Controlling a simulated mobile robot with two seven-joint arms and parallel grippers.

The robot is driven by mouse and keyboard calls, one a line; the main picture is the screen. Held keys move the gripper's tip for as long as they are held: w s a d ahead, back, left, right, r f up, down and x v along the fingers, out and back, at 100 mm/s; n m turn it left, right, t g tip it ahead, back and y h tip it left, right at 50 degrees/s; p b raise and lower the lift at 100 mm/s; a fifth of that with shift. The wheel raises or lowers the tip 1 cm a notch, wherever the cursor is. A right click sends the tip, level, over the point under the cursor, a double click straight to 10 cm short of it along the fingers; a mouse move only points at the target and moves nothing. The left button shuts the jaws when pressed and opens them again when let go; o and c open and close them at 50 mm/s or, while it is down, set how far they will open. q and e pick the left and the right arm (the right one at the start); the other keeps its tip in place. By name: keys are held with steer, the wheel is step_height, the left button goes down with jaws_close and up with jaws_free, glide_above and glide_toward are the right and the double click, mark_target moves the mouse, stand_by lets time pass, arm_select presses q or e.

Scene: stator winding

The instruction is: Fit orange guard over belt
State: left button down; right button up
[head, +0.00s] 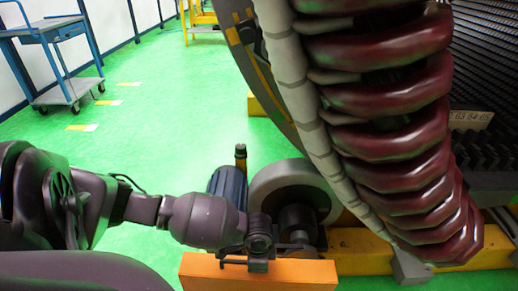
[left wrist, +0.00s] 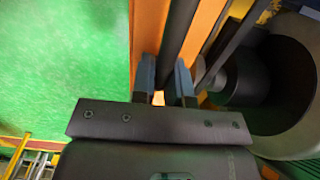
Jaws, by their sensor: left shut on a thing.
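The orange guard (head: 300,274) is at the bottom middle of the head view, in front of a grey wheel (head: 272,187). My left gripper (head: 258,264) is at its top edge. In the left wrist view, the two fingers of the left gripper (left wrist: 164,90) are closed around a dark bar (left wrist: 178,40) that runs along the orange guard (left wrist: 147,30). A dark strip (left wrist: 228,48) beside the guard in that view may be the belt, but I cannot tell. The guard's lower part is cut off in the head view. My right gripper is out of view.
A blue motor (head: 229,184) stands left of the wheel. A large stator with dark red coils (head: 385,125) fills the right side, above a yellow beam (head: 360,244). Green floor (head: 150,150) lies open at left; a blue cart (head: 58,90) stands far back.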

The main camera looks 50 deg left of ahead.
arm_select(q)
steer(key=w+a+b, duration=0.1)
steer(key=w+a, duration=0.6)
steer(key=a, duration=0.1)
stand_by(0.7)
steer(key=shift+w+d, duration=0.5)
stand_by(1.0)
steer(key=shift+f, duration=0.65)
stand_by(0.8)
steer(key=c, duration=1.1)
jaws_free()
steer(key=shift+o, duration=0.2)
steer(key=shift+s+f, duration=0.15)
